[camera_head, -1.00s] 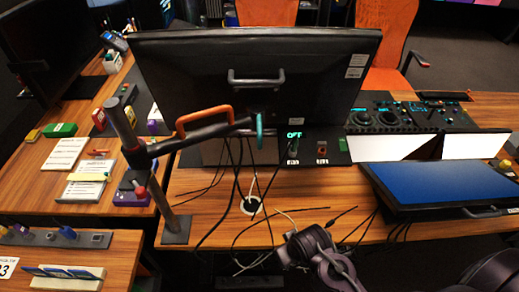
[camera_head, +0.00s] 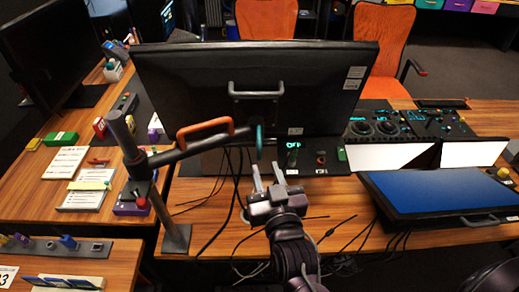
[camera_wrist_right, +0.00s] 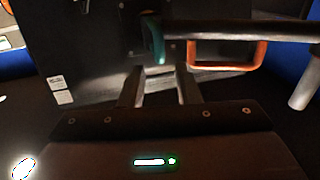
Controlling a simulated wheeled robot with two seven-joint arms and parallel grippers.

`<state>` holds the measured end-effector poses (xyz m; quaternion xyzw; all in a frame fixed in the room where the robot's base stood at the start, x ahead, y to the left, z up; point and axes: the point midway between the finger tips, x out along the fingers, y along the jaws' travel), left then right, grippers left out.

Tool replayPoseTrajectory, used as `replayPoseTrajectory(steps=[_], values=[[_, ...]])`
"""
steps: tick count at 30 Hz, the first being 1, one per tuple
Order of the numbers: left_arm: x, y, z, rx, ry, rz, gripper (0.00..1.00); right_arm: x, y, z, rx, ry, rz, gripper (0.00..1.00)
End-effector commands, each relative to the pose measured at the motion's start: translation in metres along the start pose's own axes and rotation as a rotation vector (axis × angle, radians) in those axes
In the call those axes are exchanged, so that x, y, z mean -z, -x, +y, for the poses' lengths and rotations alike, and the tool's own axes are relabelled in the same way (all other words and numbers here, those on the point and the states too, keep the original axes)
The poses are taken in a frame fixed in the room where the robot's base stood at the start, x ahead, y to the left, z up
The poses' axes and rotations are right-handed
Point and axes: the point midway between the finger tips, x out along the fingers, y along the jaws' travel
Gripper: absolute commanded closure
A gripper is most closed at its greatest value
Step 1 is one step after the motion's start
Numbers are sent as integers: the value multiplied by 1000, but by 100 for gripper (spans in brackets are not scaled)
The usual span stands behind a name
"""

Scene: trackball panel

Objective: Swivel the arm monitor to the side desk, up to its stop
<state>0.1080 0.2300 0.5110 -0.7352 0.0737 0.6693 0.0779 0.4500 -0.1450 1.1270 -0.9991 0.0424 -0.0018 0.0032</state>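The arm monitor (camera_head: 200,75) shows its black back to me in the head view, with a grey handle (camera_head: 256,90) on it. My right gripper (camera_head: 267,178) is open and empty, below the ring and in front of the monitor's lower edge. My left gripper is not in view.
The side desk (camera_head: 40,200) at the left holds papers, a green box (camera_head: 61,138) and small devices. A blue-screened monitor (camera_head: 440,190) lies at the right, near a trackball panel (camera_head: 385,128). Loose black cables (camera_head: 215,235) lie below the swivel arm. Orange chairs (camera_head: 380,40) stand behind.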

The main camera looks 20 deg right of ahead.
Motion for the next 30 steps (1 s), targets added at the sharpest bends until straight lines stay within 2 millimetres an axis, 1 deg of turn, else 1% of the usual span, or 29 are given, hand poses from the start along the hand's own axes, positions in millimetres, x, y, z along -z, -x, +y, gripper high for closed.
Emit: replayPoseTrajectory(steps=[2,9,12,17,24,26,30], values=[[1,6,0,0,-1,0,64,4,-11,0,0,1,4,70],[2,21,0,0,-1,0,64,4,-50,1,-1,1,1,70],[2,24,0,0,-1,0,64,2,-62,0,1,1,-1,70],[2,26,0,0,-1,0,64,0,-71,0,1,-1,-3,70],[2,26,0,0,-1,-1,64,0,-72,0,1,-2,-3,70],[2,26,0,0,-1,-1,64,0,-72,0,1,-2,-3,77],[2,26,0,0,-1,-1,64,0,-72,0,2,-1,-3,95]])
